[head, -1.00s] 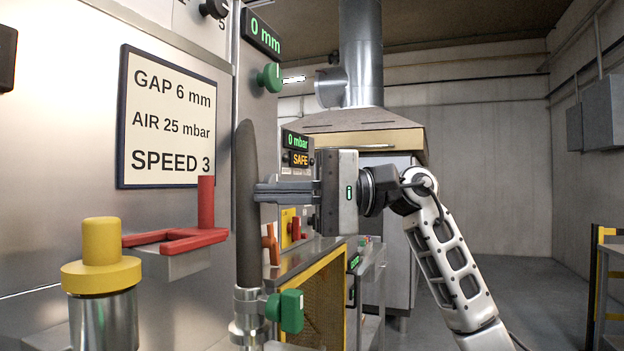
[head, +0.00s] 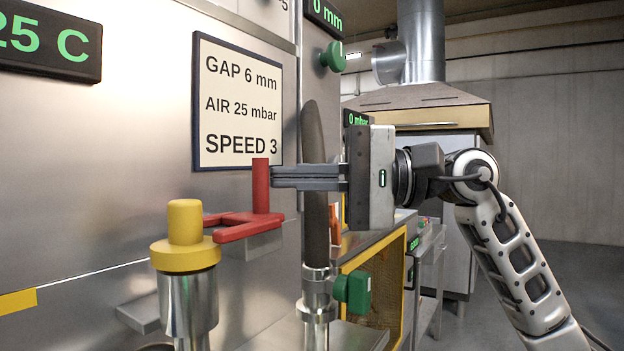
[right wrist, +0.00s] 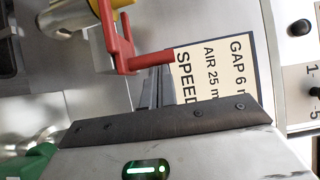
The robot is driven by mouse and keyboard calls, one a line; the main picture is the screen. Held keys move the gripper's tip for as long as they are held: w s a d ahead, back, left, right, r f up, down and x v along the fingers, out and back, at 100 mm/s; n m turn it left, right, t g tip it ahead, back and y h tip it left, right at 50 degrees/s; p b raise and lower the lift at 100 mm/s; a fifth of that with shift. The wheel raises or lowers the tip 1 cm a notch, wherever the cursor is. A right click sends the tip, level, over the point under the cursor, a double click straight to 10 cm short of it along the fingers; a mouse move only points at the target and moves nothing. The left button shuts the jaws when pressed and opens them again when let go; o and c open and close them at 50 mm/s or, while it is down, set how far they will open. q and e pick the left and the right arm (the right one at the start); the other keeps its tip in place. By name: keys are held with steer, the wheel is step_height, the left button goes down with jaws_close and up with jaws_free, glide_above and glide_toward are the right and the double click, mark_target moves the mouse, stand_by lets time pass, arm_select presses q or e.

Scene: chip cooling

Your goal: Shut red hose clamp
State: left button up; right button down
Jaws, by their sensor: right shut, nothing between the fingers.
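The red hose clamp (head: 232,235) is mounted on a small metal block on the steel wall panel. It has a forked flat part pointing left and an upright red post (head: 261,186). My right gripper (head: 274,177) is shut and empty, with its fingertips level with the upper post and just to its right. I cannot tell whether they touch it. The fingers cross in front of the dark upright hose (head: 316,200). The right wrist view shows the clamp (right wrist: 125,50) close to the fingertips (right wrist: 152,75). My left gripper is not in view.
A yellow-capped metal pipe (head: 186,255) stands left of the clamp. A green-handled valve (head: 352,292) sits at the hose's lower end. A sign (head: 238,105) hangs behind. A yellow-edged cabinet (head: 375,290) stands to the right.

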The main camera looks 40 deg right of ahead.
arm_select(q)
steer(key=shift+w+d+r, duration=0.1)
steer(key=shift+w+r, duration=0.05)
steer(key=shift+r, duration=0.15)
arm_select(e)
steer(key=shift+s+a, duration=0.25)
steer(key=shift+a, duration=0.3)
steer(key=shift+s+a, duration=0.25)
steer(key=shift+a, duration=0.3)
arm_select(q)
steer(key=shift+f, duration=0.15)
arm_select(e)
steer(key=shift+f, duration=0.1)
steer(key=shift+d, duration=0.2)
arm_select(q)
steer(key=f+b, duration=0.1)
steer(key=b, duration=0.4)
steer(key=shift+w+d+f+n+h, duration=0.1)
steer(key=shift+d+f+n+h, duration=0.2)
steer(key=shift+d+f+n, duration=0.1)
arm_select(e)
steer(key=w+d+v, duration=0.1)
steer(key=w+v, duration=0.1)
steer(key=v, duration=1)
steer(key=shift+d, duration=0.5)
